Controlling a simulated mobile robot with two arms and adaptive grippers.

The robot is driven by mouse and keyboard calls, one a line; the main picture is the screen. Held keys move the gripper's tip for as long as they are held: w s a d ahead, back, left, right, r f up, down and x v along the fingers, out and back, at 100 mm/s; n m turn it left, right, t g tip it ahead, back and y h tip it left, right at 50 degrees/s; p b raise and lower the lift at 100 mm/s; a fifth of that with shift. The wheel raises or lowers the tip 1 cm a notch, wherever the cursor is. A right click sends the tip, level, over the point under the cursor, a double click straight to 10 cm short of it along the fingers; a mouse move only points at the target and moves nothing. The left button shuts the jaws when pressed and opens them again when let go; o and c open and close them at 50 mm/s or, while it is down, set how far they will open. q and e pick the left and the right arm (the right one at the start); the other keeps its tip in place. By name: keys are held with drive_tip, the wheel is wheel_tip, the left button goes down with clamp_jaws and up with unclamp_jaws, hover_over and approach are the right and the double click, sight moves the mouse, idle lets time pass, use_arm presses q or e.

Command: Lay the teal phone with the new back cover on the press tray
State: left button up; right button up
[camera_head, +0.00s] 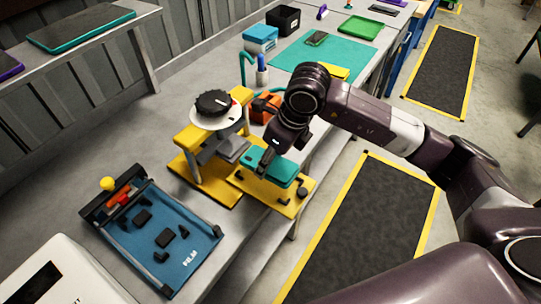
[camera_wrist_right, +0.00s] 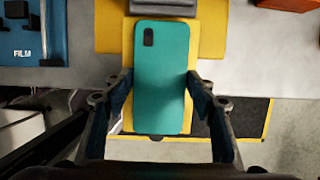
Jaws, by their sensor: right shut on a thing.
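The teal phone (camera_head: 274,168), back cover up with a dark camera patch, is between the fingers of my right gripper (camera_head: 268,158). In the right wrist view, the phone (camera_wrist_right: 162,95) lies lengthwise between the two fingers of the right gripper (camera_wrist_right: 159,82), which grip its long sides. The yellow press tray (camera_head: 284,205) is beneath it, in front of the press (camera_head: 196,138). The tray also shows in the wrist view (camera_wrist_right: 127,112). Whether the phone touches the tray I cannot tell. My left gripper is in neither view.
The press has a black knob (camera_head: 213,102) on a white disc. A blue FILM fixture (camera_head: 170,240) stands at left. A teal mat (camera_head: 345,57) with a phone (camera_head: 317,38), a green tray (camera_head: 360,27) and a black bin (camera_head: 283,18) are farther back. The bench edge is close by the tray.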

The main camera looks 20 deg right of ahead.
drive_tip(key=shift+f, duration=0.5)
drive_tip(key=shift+f+b, duration=0.3)
drive_tip(key=shift+f, duration=0.05)
wheel_tip(320, 180, down, 2)
drive_tip(key=shift+b, duration=0.55)
drive_tip(key=shift+f+b, duration=0.5)
drive_tip(key=shift+b, duration=0.1)
drive_tip(key=shift+f, duration=0.15)
use_arm(q)
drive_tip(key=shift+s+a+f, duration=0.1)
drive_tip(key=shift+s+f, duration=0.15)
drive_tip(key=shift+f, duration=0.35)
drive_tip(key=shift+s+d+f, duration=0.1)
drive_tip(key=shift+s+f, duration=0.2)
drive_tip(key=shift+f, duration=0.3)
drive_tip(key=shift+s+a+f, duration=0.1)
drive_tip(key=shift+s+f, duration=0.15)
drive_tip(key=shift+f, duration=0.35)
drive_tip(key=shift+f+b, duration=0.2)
drive_tip(key=shift+b, duration=0.15)
use_arm(e)
drive_tip(key=shift+f, duration=0.1)
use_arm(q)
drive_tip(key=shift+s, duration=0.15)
